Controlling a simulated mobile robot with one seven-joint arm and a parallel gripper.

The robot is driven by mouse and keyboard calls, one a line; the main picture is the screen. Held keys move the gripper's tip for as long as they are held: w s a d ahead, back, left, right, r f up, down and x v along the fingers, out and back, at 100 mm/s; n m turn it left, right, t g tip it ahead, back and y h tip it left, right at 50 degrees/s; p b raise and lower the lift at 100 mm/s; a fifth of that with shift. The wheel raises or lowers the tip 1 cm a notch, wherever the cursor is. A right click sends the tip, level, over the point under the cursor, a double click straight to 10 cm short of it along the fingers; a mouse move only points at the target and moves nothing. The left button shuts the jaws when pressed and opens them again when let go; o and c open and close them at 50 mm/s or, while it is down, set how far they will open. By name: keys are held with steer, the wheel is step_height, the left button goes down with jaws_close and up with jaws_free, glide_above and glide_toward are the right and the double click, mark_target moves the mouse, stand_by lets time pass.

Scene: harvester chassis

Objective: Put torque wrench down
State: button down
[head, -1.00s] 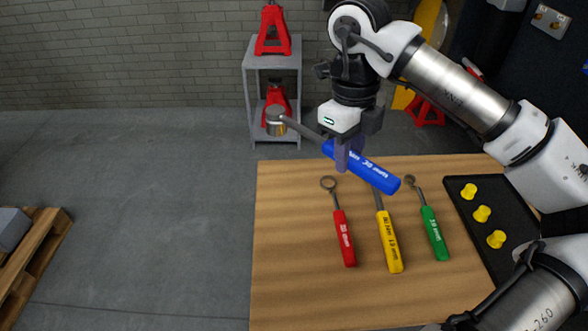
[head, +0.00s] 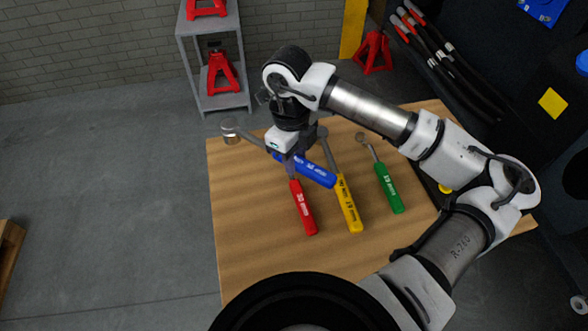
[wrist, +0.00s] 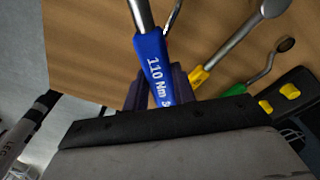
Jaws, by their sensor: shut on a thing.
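A torque wrench with a blue handle (head: 312,171) and a grey metal head (head: 231,131) is held in my gripper (head: 293,160). My gripper is shut on the blue handle, near its shaft end. The wrench is tilted across the picture, its head out past the table's far left corner. The wooden table (head: 250,230) lies below. I cannot tell exactly how high the wrench is above it.
A red-handled tool (head: 303,208), a yellow-handled tool (head: 349,205) and a green-handled tool (head: 388,188) lie on the table. Bare wood is at the table's left and front. A grey shelf (head: 213,103) with red jack stands is behind the table.

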mark_target(295, 184)
step_height(295, 184, down, 6)
steer(key=shift+f+p, duration=0.1)
steer(key=shift+p, duration=0.4)
steer(key=shift+s+f+b, duration=0.15)
steer(key=shift+f+b, duration=0.45)
steer(key=shift+b, duration=0.5)
steer(key=c, duration=1.1)
jaws_free()
steer(key=shift+c, duration=0.2)
steer(key=shift+r, duration=0.1)
